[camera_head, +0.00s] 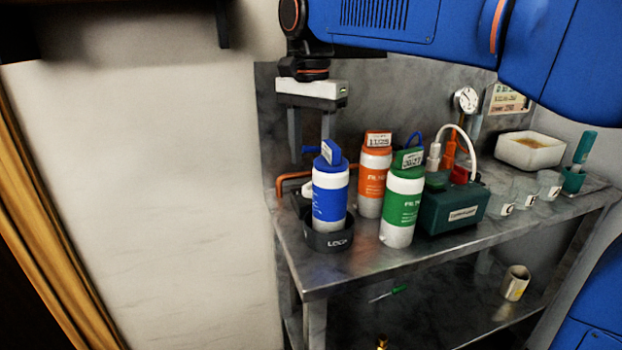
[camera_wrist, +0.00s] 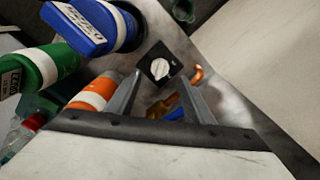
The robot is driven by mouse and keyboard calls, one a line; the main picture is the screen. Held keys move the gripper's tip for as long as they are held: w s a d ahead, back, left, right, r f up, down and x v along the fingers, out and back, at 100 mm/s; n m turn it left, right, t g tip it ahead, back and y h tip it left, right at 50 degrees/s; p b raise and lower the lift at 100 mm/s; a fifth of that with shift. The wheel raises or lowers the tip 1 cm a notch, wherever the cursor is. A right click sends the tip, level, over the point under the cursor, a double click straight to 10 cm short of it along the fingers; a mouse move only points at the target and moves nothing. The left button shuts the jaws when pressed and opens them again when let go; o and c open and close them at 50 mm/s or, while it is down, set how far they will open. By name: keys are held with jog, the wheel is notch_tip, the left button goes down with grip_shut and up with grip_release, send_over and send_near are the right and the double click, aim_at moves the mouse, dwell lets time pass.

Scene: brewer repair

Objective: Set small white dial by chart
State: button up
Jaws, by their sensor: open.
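The small white dial (camera_wrist: 160,68) sits on a black square plate in the wrist view, its face and edge markings too small to read. My gripper (camera_head: 310,148) is open and empty, pointing down above the left end of the steel bench. In the wrist view its fingers (camera_wrist: 161,85) frame the dial, which appears beyond the tips; I cannot tell the exact gap. In the head view the dial is not clear behind the blue bottle. A chart (camera_head: 508,99) hangs on the back wall at right; its writing is unreadable here.
A blue bottle (camera_head: 329,200) stands in a black holder (camera_head: 328,241), close to my gripper. Orange (camera_head: 372,185) and green (camera_head: 402,208) bottles stand right of it. A green box (camera_head: 455,210), a gauge (camera_head: 466,99), cups and a white tray (camera_head: 530,152) are farther right.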

aim_at(311, 182)
jog(key=shift+f, duration=2.95)
jog(key=c, duration=1)
